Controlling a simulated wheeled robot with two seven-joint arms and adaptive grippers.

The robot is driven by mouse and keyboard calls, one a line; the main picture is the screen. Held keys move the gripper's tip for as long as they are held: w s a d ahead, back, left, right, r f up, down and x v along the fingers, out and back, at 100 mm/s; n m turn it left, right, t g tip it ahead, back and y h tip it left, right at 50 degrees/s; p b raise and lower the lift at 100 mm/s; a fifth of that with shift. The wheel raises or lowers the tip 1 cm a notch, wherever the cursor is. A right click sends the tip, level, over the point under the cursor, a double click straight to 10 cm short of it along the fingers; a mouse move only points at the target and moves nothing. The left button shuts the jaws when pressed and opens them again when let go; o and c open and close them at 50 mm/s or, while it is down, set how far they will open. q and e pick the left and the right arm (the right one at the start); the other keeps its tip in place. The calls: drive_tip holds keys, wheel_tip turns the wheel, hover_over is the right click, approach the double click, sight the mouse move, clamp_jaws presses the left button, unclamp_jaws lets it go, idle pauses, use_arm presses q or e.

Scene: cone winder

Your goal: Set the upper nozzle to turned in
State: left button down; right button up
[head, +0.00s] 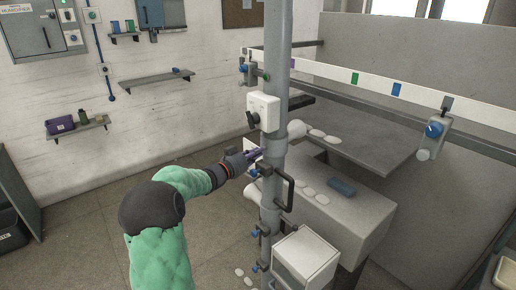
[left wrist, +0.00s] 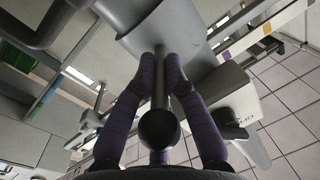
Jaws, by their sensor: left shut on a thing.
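My left gripper (head: 256,154) reaches the grey vertical column (head: 277,60) just below the white switch box (head: 263,112). In the left wrist view its purple fingers (left wrist: 160,65) are shut around a dark grey lever with a round knob (left wrist: 158,128). The lever runs to a grey flared part (left wrist: 168,28), which looks like a nozzle. In the head view the lever is hidden by the gripper. My right gripper is not in view.
A black bar handle (head: 288,190) and a white box (head: 305,256) are on or beside the column below. A grey machine body (head: 335,215) with a blue item (head: 341,187) stands right. Open floor lies left.

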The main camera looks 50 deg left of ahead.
use_arm(q)
drive_tip(key=shift+a+f+m+h+p, duration=0.1)
drive_tip(key=shift+a+m+h+p, duration=0.3)
drive_tip(key=shift+h+p, duration=0.45)
drive_tip(key=c, duration=1.3)
unclamp_jaws()
drive_tip(key=s, duration=1.2)
drive_tip(key=shift+a, duration=0.1)
